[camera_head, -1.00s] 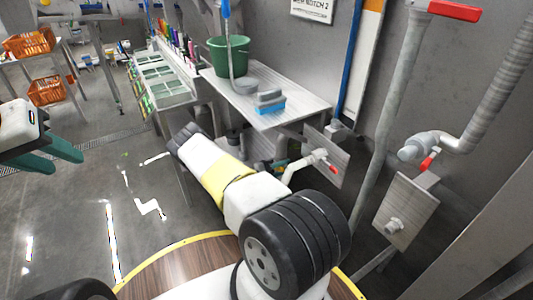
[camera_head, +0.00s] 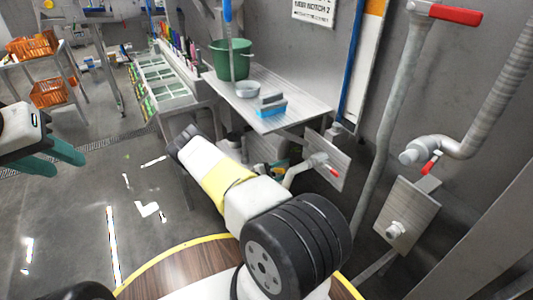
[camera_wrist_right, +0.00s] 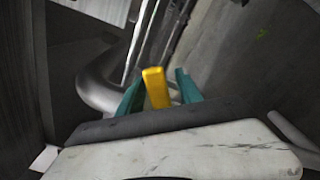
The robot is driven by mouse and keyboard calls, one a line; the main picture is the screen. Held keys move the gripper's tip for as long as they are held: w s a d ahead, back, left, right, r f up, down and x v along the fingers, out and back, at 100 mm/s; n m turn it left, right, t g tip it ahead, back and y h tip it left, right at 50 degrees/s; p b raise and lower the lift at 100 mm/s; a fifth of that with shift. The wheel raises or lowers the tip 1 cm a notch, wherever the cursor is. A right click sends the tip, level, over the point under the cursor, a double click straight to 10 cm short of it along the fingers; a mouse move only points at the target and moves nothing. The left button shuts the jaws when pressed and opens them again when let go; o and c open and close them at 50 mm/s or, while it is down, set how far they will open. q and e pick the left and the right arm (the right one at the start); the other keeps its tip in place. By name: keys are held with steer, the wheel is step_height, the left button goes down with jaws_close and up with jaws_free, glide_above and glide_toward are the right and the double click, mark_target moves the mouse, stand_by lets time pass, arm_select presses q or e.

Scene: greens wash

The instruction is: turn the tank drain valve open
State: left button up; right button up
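A yellow valve handle (camera_wrist_right: 156,88) stands between the two teal fingers of my right gripper (camera_wrist_right: 160,92) in the right wrist view. The fingers are open on either side of it, with a gap visible on the right; contact on the left is unclear. A thick grey pipe (camera_wrist_right: 97,88) curves past on the left. In the head view my right forearm reaches under the steel table, and most of that gripper is hidden. My left gripper (camera_head: 62,160) is at the left edge, its teal fingers apart and empty.
The steel table (camera_head: 300,107) carries a green bucket (camera_head: 230,60), a metal bowl (camera_head: 248,89) and a blue sponge-like block (camera_head: 271,112). Red-handled valves are on the right: a high one (camera_head: 455,14) and a low one (camera_head: 328,170). The floor at left is clear.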

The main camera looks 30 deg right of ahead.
mark_target(278, 171)
steer(key=a, duration=0.7)
steer(key=shift+s+a, duration=0.3)
steer(key=shift+a, duration=0.1)
